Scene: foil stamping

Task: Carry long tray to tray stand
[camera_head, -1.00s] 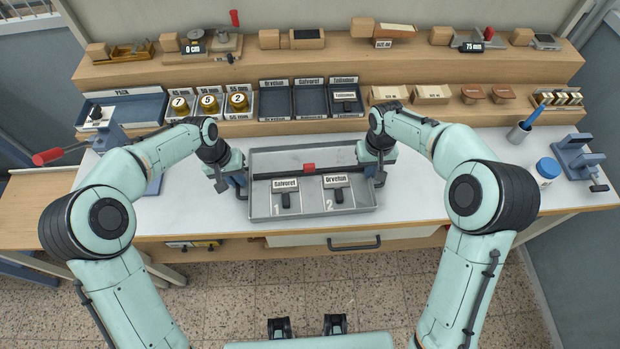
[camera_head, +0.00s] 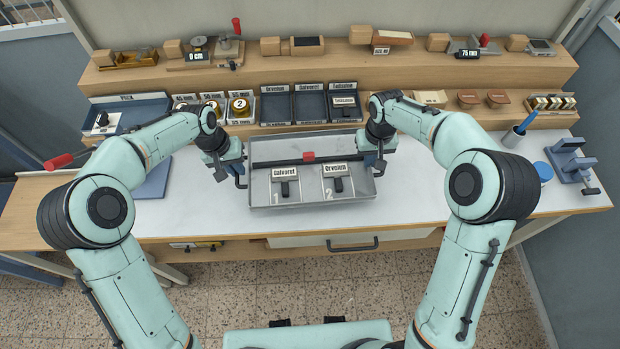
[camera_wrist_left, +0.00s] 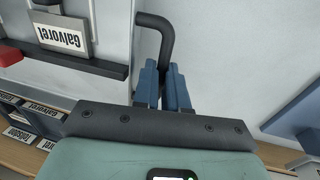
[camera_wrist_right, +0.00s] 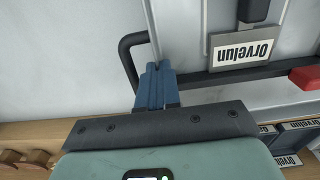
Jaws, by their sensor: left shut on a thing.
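The long tray (camera_head: 290,148) is grey, with a dark bar and a red block across its middle. Its front half holds two labelled pieces, Galvoret (camera_head: 284,175) over number 1 and Orvelun (camera_head: 335,170) over number 2. My left gripper (camera_head: 240,172) is shut on the tray's left handle, which also shows in the left wrist view (camera_wrist_left: 158,30). My right gripper (camera_head: 376,160) is at the right end, its fingers close together at the handle (camera_wrist_right: 126,55) and end wall. The tray looks level. I cannot tell which thing is the tray stand.
A blue press base (camera_head: 155,178) with a red lever (camera_head: 58,161) stands at left. Small dark trays (camera_head: 292,106) line the lower shelf behind the long tray. A blue tool (camera_head: 572,160) and a brush cup (camera_head: 514,137) are at right. The white bench front (camera_head: 430,200) is clear.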

